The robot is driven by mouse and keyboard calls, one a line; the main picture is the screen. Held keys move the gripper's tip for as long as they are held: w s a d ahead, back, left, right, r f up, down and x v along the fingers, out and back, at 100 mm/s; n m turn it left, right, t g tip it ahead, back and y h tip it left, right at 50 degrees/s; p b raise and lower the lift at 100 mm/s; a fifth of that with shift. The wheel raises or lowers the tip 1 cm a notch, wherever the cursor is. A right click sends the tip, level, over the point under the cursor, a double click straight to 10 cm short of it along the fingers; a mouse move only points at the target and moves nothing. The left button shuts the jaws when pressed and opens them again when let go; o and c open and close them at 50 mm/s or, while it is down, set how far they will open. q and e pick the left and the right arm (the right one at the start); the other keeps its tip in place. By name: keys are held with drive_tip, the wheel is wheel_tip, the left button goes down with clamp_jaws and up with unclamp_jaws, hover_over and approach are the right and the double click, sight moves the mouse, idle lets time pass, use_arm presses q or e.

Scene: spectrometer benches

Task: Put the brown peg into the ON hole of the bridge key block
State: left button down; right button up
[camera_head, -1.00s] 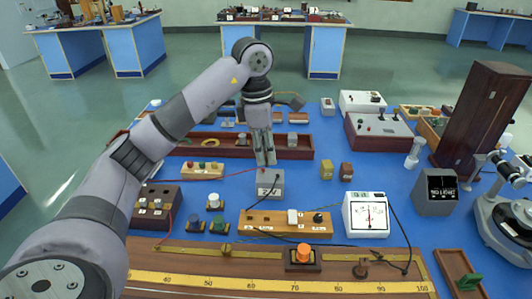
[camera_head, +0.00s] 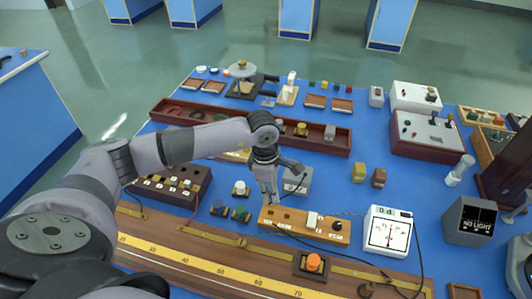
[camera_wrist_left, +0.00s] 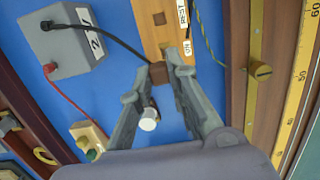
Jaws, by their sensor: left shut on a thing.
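The bridge key block (camera_head: 272,228) is a long light-wood strip in front of the grey box, with a white key and a dark knob on its right part. In the left wrist view the block (camera_wrist_left: 149,38) shows a dark square hole and the labels ON and REST. My left gripper (camera_head: 268,200) points down at the block's left end. In the left wrist view my left gripper (camera_wrist_left: 160,72) is shut on the brown peg (camera_wrist_left: 159,74), which overlaps the block's end near ON. Its lower end is hidden, so I cannot tell whether it touches. My right gripper is not in view.
The grey box (camera_head: 298,181) with a black lead stands just behind the block. A white meter (camera_head: 388,232) is to the right. Small knobs (camera_head: 240,213) stand at the left. A ruler board (camera_head: 215,272) with an orange button runs along the front.

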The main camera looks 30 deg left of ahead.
use_arm(q)
drive_tip(key=shift+s+f, duration=0.25)
drive_tip(key=shift+s, duration=0.05)
drive_tip(key=shift+s+f+b, duration=0.2)
drive_tip(key=shift+f+b, duration=0.35)
drive_tip(key=shift+f, duration=0.25)
drive_tip(key=shift+f+b, duration=0.35)
drive_tip(key=shift+f, duration=0.65)
drive_tip(key=shift+f+b, duration=0.4)
drive_tip(key=shift+f, duration=0.1)
drive_tip(key=shift+w+f+b, duration=0.1)
drive_tip(key=shift+f+b, duration=0.65)
drive_tip(key=shift+b, duration=0.05)
drive_tip(key=shift+f, duration=0.2)
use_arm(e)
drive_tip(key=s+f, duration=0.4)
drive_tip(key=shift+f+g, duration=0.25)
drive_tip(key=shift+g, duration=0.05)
